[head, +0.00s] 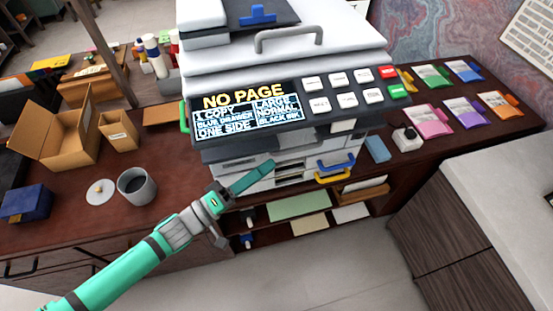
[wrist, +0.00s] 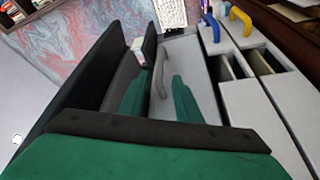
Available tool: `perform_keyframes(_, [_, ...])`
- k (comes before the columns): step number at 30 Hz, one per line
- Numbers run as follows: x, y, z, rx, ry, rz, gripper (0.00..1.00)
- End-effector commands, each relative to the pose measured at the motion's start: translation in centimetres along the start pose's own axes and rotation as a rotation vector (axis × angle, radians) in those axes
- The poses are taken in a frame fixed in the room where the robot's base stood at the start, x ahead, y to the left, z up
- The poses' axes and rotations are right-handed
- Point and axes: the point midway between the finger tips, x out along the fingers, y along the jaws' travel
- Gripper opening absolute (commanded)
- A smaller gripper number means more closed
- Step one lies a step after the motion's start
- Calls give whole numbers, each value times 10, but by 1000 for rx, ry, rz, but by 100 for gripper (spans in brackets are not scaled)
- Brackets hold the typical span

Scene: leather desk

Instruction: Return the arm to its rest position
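My arm (head: 135,262) reaches up from the lower left in the head view, in teal and grey. My gripper (head: 250,180) is at the front of the white copier (head: 350,52), below its control panel and over the desk's front side. In the wrist view the two green fingers of my gripper (wrist: 160,100) stand apart with a gap between them, and nothing is held. A grey handle (wrist: 159,75) shows between and beyond the fingers. I cannot tell whether a finger touches the copier.
The copier's panel (head: 245,110) reads "NO PAGE". Blue (head: 336,161) and yellow (head: 332,177) handles are right of my gripper. Floor in front is clear.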

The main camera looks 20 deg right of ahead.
Motion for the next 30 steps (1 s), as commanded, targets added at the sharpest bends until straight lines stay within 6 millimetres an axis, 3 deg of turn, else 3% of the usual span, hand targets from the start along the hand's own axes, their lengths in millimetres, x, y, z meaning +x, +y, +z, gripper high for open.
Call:
perform_keyframes(6, [-11, 0, 1, -1, -1, 1, 31])
perform_keyframes(23, [-13, 0, 0, 2, 4, -2, 31])
perform_keyframes(26, [-26, -5, 0, 25, 29, -25, 31])
perform_keyframes(30, [-67, -19, 1, 103, 107, -105, 31])
